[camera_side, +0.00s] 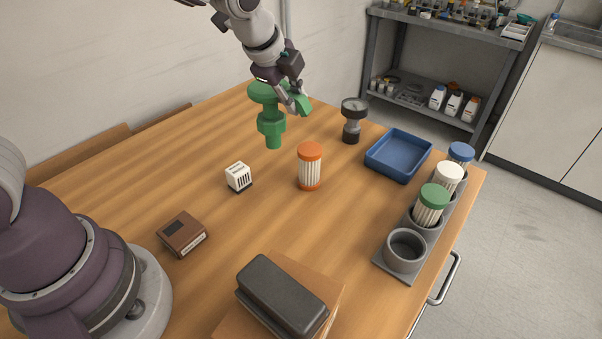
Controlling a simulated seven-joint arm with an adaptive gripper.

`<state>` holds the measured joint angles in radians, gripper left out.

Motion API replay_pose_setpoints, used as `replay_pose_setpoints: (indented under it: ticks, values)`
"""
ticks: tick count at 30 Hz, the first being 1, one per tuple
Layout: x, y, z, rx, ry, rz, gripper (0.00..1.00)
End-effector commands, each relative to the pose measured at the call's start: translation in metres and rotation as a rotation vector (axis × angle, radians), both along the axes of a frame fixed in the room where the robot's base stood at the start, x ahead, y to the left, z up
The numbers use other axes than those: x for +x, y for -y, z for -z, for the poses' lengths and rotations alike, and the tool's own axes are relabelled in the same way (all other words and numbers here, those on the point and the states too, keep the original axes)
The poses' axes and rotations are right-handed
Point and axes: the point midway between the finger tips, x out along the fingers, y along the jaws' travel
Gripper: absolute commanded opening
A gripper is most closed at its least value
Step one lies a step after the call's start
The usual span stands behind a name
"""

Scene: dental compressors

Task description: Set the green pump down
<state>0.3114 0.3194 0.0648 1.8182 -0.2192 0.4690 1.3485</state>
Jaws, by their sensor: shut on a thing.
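The green pump (271,126) is upright at the back of the wooden table, with a wide round top and a narrower stepped lower body. My gripper (294,100) is at its upper right side, shut on a green part that juts out to the right. The fingers partly hide that part. I cannot tell from this view whether the pump's base touches the table or hangs just above it.
An orange-capped filter (310,168), a dark gauge (352,121) and a white block (238,176) stand near the pump. A blue tray (398,163) and a grey holder (393,268) with capped filters line the right edge. A brown box (182,235) and black case (282,297) are in front.

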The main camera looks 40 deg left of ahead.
Motion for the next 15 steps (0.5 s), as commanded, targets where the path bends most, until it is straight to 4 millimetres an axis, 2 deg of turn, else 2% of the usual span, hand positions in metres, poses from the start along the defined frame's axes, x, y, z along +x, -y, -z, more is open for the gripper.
replay_pose_setpoints:
  ticks: [1,3,5,15]
  values:
    - [0.010,-0.015,-0.004,0.003,0.001,-0.048,0.00]
    - [0.019,-0.030,-0.009,0.005,-0.003,-0.096,0.00]
    - [0.023,-0.038,-0.011,0.007,-0.005,-0.121,0.00]
    - [0.025,-0.043,0.054,0.008,-0.011,-0.134,0.00]
